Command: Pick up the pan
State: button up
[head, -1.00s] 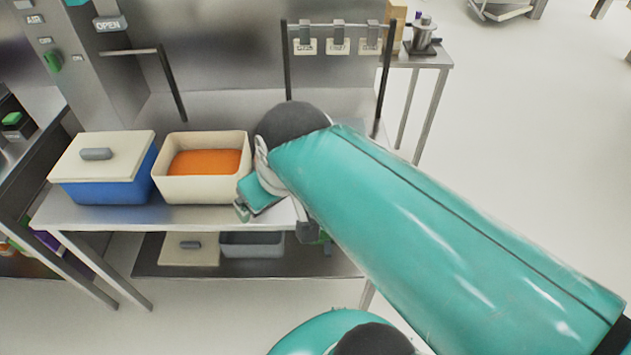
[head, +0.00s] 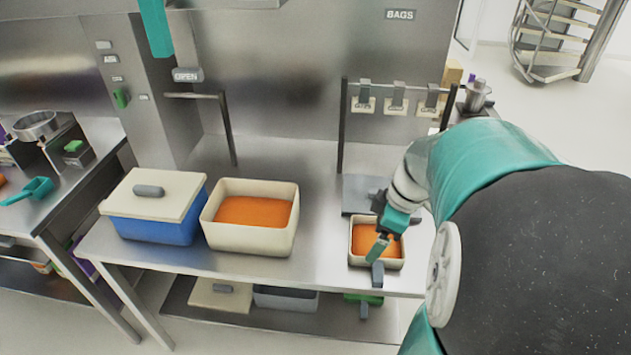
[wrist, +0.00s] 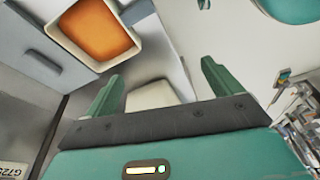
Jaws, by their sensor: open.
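The pan (head: 401,262) is a small cream, square-sided container with orange contents and a grey handle. It sits at the table's front right, its handle reaching past the front edge. My gripper (head: 378,248) hangs over the pan's front left part in the head view and hides some of it. In the wrist view the pan (wrist: 71,47) is at upper left, outside the jaws. My gripper (wrist: 160,78) shows two teal fingers spread apart with no handle between them. A pale shape shows beyond them, and I cannot tell what it is.
A large cream bin (head: 250,243) with orange contents and a blue bin with a cream lid (head: 150,205) stand left of the pan on the steel table (head: 330,215). A rack post (head: 342,125) rises behind. The lower shelf holds a grey bin (head: 285,299).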

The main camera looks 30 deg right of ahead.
jog(key=s+d+f+n+y, duration=0.1)
jog(key=s+d+f+n, duration=0.2)
jog(key=d+f, duration=0.3)
send_near(378, 270)
jog(key=shift+t+y, duration=0.3)
jog(key=x, duration=0.3)
jog(key=s+x, duration=0.1)
jog(key=x, duration=0.1)
jog(key=shift+d+f, duration=0.15)
jog(key=shift+f, duration=0.1)
jog(key=x, duration=0.5)
jog(key=shift+w+d, duration=0.1)
jog(key=shift+w, duration=0.1)
jog(key=c, duration=1.1)
